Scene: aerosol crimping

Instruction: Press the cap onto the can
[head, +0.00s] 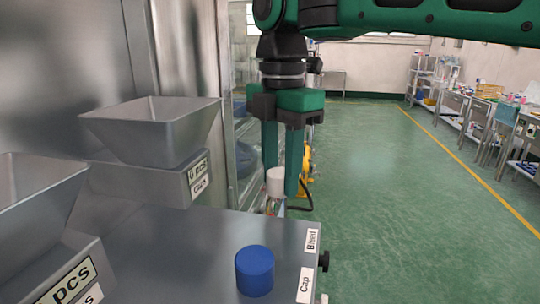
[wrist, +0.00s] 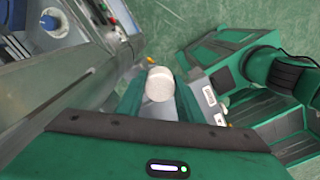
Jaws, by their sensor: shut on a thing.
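My gripper (head: 281,180) points down beyond the far edge of the steel worktop, its two green fingers shut on a white cylinder (head: 275,175). In the wrist view the round white top of this cylinder (wrist: 159,85) shows between the fingers (wrist: 158,100). Some coloured surface shows just below the white part in the head view; I cannot tell whether it is the can's body or background. A blue cylinder (head: 254,271), which looks like a cap, stands upright on the worktop near the front, apart from my gripper.
The steel worktop (head: 185,262) carries labels reading "Cap" (head: 305,285) and "Blend" (head: 312,241) along its right edge, with a black knob (head: 324,261) beside them. Two steel hoppers (head: 155,130) stand at the left. Green floor (head: 400,170) lies open at the right.

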